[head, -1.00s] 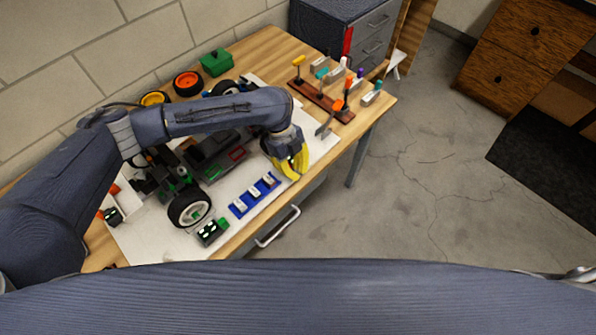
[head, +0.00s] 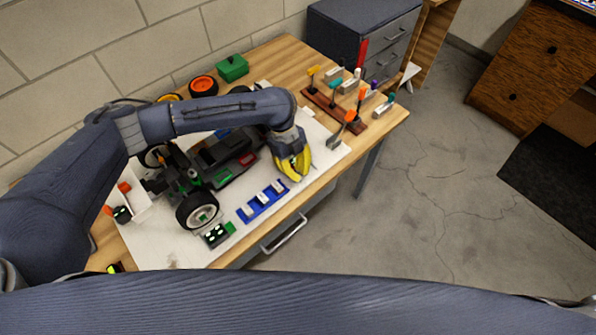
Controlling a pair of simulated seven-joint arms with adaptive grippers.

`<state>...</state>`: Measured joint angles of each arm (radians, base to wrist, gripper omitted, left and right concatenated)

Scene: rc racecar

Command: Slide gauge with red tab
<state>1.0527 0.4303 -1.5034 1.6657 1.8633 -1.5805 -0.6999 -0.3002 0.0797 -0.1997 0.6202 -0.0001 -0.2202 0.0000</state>
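I cannot single out a gauge with a red tab for sure. A small red piece (head: 249,160) shows on the side of the dark RC car (head: 215,155), which stands on a white mat. A grey tool with an orange-red top (head: 350,116) stands at the near end of the brown rack (head: 322,100). My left gripper (head: 294,172), with yellow fingers, points down over the mat's right part, between car and rack. Its fingertips overlap in this view, so its opening is unclear. I see nothing held. My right gripper is out of view.
A blue holder (head: 262,202) with white pieces and a black-and-green block (head: 216,234) lie near the front edge. Orange-rimmed wheels (head: 203,86) and a green box (head: 232,68) stand at the back. A grey drawer cabinet (head: 350,35) stands behind the table.

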